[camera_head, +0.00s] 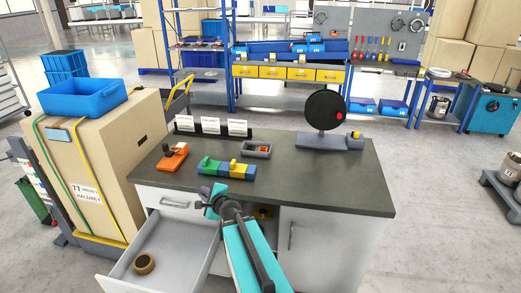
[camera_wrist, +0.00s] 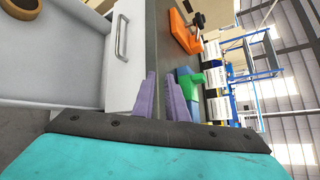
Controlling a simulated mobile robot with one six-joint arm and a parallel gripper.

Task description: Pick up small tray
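The small tray (camera_head: 249,153) is grey and lies on the dark worktop, behind the coloured blocks. It has a small orange-brown item (camera_head: 263,149) in it. I cannot make the tray out in the wrist view. My gripper (camera_head: 211,197) is near the worktop's front edge, in front and to the left of the tray and well apart from it. Its two purple fingers (camera_wrist: 163,97) stand apart with nothing between them.
Green, blue and yellow blocks (camera_head: 228,169) stand between my gripper and the tray. An orange tool (camera_head: 172,157) lies left. A black disc on a stand (camera_head: 325,109) is right. The drawer (camera_head: 185,245) is open, holding a brown ring (camera_head: 144,263).

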